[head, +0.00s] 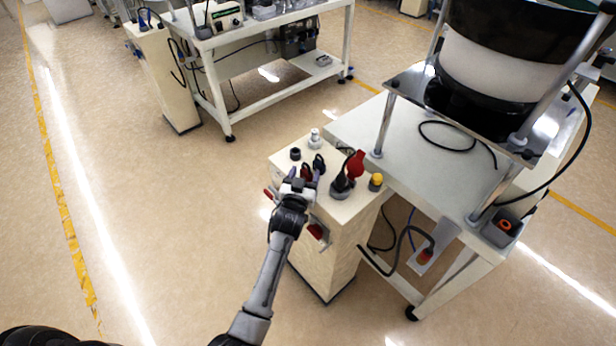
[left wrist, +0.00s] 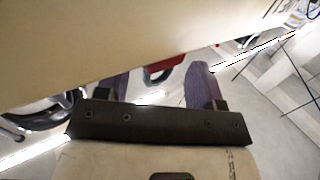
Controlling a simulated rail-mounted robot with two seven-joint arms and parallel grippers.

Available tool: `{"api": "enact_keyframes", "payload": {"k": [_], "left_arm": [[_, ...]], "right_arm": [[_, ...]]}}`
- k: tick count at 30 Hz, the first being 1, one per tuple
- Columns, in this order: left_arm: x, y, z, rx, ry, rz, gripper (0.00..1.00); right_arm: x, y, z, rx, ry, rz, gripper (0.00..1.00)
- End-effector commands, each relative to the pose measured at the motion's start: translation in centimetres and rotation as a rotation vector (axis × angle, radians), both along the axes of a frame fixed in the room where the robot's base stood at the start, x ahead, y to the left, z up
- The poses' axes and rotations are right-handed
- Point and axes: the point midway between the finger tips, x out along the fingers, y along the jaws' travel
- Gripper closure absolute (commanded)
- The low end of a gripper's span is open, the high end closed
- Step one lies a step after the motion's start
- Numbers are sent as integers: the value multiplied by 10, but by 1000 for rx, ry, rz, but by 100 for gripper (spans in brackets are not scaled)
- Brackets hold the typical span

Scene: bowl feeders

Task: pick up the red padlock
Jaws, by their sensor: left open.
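A small red piece (head: 306,170) shows between the fingers of my left gripper (head: 304,173), at the cabinet top in the head view. It may be the red padlock; its shape is too small to tell. In the left wrist view a red body with a dark curved part (left wrist: 165,68) lies between and beyond the two purple fingers, partly hidden by a beige surface. My left gripper is open; I cannot tell whether a finger touches it. A larger red piece (head: 355,164) stands on a dark base to the right. My right gripper is not in view.
The beige cabinet (head: 330,255) carries a yellow button (head: 376,181), a black knob (head: 295,154) and a silver-white knob (head: 315,138). A red handle (head: 317,231) juts from its front. The feeder table (head: 400,140) stands close on the right. Floor at left is clear.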

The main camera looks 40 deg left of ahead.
Motion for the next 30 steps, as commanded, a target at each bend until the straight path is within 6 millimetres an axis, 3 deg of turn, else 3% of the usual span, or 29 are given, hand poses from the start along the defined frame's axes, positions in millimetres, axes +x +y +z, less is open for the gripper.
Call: {"api": "enact_keyframes", "payload": {"k": [3,14,27,30], "left_arm": [[9,5,-2,0,-2,6,38],[13,8,0,-1,1,9,38],[13,7,0,-1,0,9,79],[13,7,0,-1,0,9,80]], "right_arm": [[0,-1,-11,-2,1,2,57],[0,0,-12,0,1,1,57],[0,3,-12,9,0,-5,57],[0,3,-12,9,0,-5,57]]}}
